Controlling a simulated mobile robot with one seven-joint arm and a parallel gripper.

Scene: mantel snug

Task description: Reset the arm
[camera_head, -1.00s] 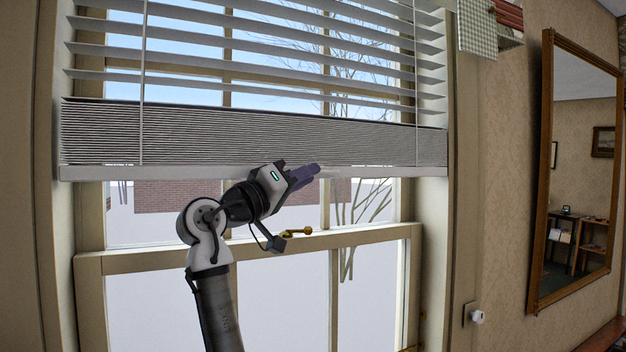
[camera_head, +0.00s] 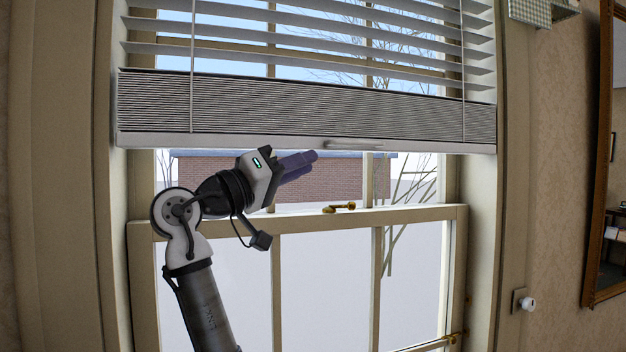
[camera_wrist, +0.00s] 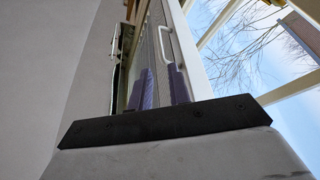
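My arm rises from the bottom of the head view, bent at its elbow, with my gripper (camera_head: 314,160) pointing right. Its purple fingers show just below the bottom rail of the window blind (camera_head: 230,141), in front of the glass. In the wrist view, the two fingers of my gripper (camera_wrist: 162,92) stand apart with a gap between them. Nothing is held in that gap. The blind rail's pale handle (camera_head: 353,145) is to the right of the fingertips. How far the fingers are from the rail in depth is hard to tell.
The blind's stacked slats (camera_head: 300,105) hang above my gripper. A sash window frame (camera_head: 400,216) with a brass latch (camera_head: 339,207) lies below and right. A wall mirror (camera_head: 603,160) and a white knob (camera_head: 528,303) are on the right.

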